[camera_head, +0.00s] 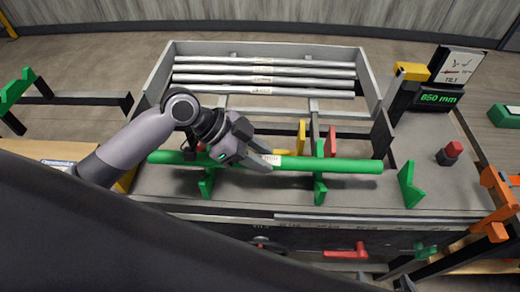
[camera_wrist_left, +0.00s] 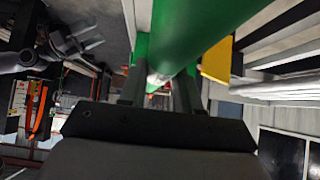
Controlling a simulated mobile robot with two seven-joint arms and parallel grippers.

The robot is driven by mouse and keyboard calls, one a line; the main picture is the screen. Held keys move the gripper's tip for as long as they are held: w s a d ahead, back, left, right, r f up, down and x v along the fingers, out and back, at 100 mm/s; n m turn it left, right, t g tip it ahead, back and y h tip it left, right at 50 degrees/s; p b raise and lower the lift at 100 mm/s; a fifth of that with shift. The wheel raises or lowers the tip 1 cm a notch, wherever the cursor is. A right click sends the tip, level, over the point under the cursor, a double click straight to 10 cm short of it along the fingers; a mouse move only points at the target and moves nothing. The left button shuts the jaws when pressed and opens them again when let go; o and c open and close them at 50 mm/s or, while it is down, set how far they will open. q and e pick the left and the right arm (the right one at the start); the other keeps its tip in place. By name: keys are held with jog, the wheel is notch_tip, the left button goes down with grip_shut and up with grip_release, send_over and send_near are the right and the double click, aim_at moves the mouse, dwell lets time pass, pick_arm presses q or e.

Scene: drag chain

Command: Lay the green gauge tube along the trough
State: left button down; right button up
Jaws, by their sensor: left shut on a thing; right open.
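The long green gauge tube (camera_head: 345,165) lies level across the front of the bench, with a pale label near its middle. My left gripper (camera_head: 272,160) is shut on it near the middle. In the left wrist view the tube (camera_wrist_left: 195,30) passes between the left fingers (camera_wrist_left: 158,95). Green brackets (camera_head: 320,190) (camera_head: 207,186) stand under or just in front of the tube; I cannot tell whether it touches them. Another green bracket (camera_head: 410,187) stands beyond its right end. No separate trough is clear. My right gripper (camera_wrist_left: 78,42) shows open and empty in the left wrist view.
Several silver tubes (camera_head: 265,69) lie in a grey-walled frame (camera_head: 165,75) behind. Yellow (camera_head: 301,137) and red (camera_head: 331,142) uprights stand behind the green tube. A red-capped block (camera_head: 450,153) and an 850 mm sign (camera_head: 440,97) are at the right. An orange clamp-like piece (camera_head: 498,195) is at the right edge.

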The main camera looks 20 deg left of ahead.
pick_arm(q)
jog(key=shift+f+b, duration=0.4)
jog(key=shift+f, duration=0.4)
jog(key=shift+f+b, duration=0.55)
jog(key=shift+f, duration=0.8)
pick_arm(e)
jog(key=shift+f, duration=1.4)
pick_arm(q)
jog(key=c, duration=0.7)
grip_release()
pick_arm(e)
jog(key=shift+w, duration=0.1)
pick_arm(q)
jog(key=shift+v, duration=3.6)
pick_arm(e)
jog(key=shift+f, duration=0.15)
